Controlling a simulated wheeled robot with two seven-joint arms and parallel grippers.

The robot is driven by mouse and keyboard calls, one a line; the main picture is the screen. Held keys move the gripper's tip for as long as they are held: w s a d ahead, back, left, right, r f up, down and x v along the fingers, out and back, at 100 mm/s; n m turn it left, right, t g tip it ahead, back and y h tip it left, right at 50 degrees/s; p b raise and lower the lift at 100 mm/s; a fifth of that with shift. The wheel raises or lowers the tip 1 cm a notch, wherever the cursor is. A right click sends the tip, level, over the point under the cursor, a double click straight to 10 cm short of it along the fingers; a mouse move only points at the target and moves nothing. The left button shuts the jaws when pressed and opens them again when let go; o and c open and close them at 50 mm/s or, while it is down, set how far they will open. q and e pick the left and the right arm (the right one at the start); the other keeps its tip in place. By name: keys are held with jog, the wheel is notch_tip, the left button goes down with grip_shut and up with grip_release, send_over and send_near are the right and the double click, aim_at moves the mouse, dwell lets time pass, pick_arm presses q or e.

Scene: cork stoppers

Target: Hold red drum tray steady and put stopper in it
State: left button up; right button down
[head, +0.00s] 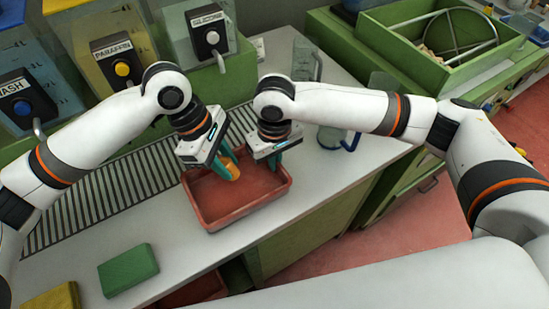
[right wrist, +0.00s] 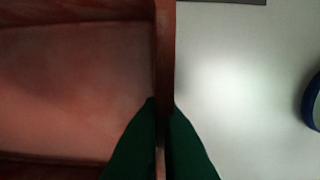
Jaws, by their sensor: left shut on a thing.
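The red drum tray (head: 232,217) stands on the white counter and looks empty inside. My left gripper (head: 226,164) is shut on an orange-tan stopper (head: 230,172), held over the back left part of the tray. I cannot tell whether the stopper touches the tray floor. My right gripper (head: 275,160) is at the tray's back right side. In the right wrist view its green fingers (right wrist: 162,135) sit on either side of the tray wall (right wrist: 164,60), close against it, with the tray's inside on the left and the counter on the right.
A slatted drain strip (head: 100,190) lies left of the tray. A green block (head: 128,270) and a yellow block (head: 52,300) are at the front left. A clear jug with a blue handle (head: 335,138) stands to the right. Labelled dispensers (head: 122,68) line the back.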

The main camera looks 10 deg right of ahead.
pick_arm(q)
jog(key=shift+f, duration=1.65)
jog(key=o, duration=1)
jog(key=shift+r, duration=0.1)
jog(key=v, duration=1.2)
pick_arm(e)
jog(key=c, duration=1.5)
grip_release()
jog(key=shift+c, duration=0.2)
